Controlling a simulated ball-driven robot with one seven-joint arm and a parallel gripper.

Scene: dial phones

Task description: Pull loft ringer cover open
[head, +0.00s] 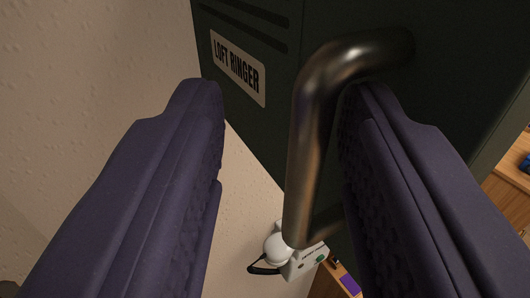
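The loft ringer cover (262,140) is a dark green panel with a cream label reading "LOFT RINGER" (238,68) at its upper left. A thick metal bar handle (312,140) with bent ends stands out from the cover. My gripper (283,92) is open, with two purple ribbed fingers reaching toward the cover. The handle lies between the fingers, close to the right finger, which appears to reach into the handle's loop. A wide gap separates the handle from the left finger. The right finger hides part of the handle's lower end and of the cover.
A textured beige wall (110,50) fills the left side. Below the cover are a white rounded device (280,245) with a black cord and a pale box with a green spot (308,262). Wooden furniture (508,195) shows at the right edge.

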